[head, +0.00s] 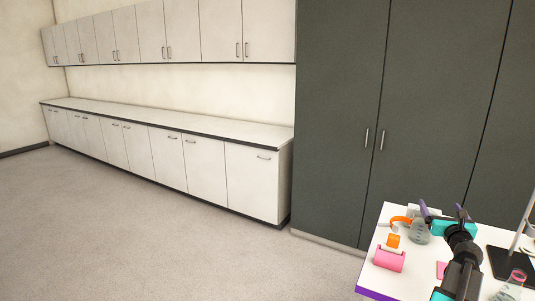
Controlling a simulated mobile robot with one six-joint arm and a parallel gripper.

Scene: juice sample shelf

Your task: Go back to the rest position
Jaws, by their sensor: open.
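My gripper (441,217) is at the lower right of the head view, above a white table (389,209) with a purple edge. Its two dark purple fingers are spread apart. A clear flask (419,233) with dark marks stands just left of and behind the gripper; from this view I cannot tell whether it lies between the fingers or beyond them. My dark and teal arm reaches in from the bottom of the picture and hides part of the table.
On the table are a pink holder (389,260), an orange block (393,241), an orange curved item (401,220) and a glass vessel (511,285). A dark stand base (510,263) is at right. Dark cupboards (340,120) stand behind. The floor (170,235) at left is clear.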

